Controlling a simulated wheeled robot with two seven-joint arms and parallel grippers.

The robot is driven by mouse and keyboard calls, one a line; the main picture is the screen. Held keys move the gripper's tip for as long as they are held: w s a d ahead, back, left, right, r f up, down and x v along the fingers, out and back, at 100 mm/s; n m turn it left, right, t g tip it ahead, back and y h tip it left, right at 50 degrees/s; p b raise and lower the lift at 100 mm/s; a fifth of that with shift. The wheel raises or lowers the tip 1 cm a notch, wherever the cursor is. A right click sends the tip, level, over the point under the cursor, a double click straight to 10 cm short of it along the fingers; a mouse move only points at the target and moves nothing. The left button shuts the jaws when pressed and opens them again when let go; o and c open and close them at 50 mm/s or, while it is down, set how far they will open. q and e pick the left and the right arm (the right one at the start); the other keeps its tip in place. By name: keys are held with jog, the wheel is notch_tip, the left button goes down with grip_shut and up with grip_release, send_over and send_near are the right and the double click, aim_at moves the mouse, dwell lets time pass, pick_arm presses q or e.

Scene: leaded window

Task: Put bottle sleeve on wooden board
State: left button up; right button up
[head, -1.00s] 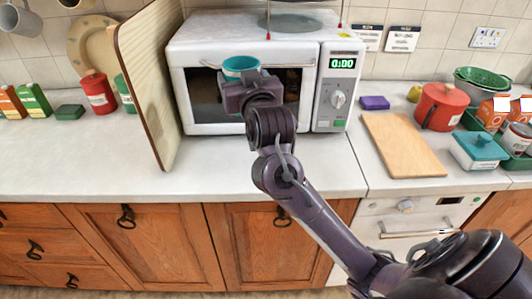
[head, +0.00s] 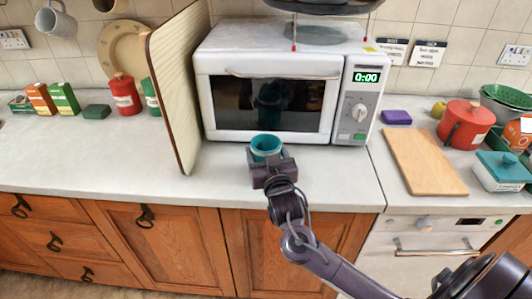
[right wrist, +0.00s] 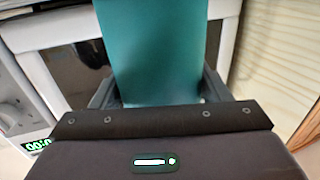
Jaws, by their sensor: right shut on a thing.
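The bottle sleeve is a teal, open-topped cylinder (head: 265,147). My right gripper (head: 268,163) is shut on it and holds it roughly upright in front of the microwave, over the front part of the counter. Whether it touches the counter I cannot tell. In the right wrist view the sleeve (right wrist: 152,50) fills the space between the fingers (right wrist: 158,92). The wooden board (head: 424,160) lies flat and bare on the counter at the right, apart from the gripper. My left gripper is out of view.
A white microwave (head: 270,50) stands behind the sleeve. An upright cream panel (head: 180,85) stands at its left. Around the board are a purple block (head: 396,117), a red pot (head: 466,122) and a teal-lidded container (head: 502,172). The counter left of the board is clear.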

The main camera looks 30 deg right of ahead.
jog(key=shift+f, duration=0.2)
jog(key=shift+f, duration=0.15)
jog(key=o, duration=1)
jog(key=shift+c, duration=0.2)
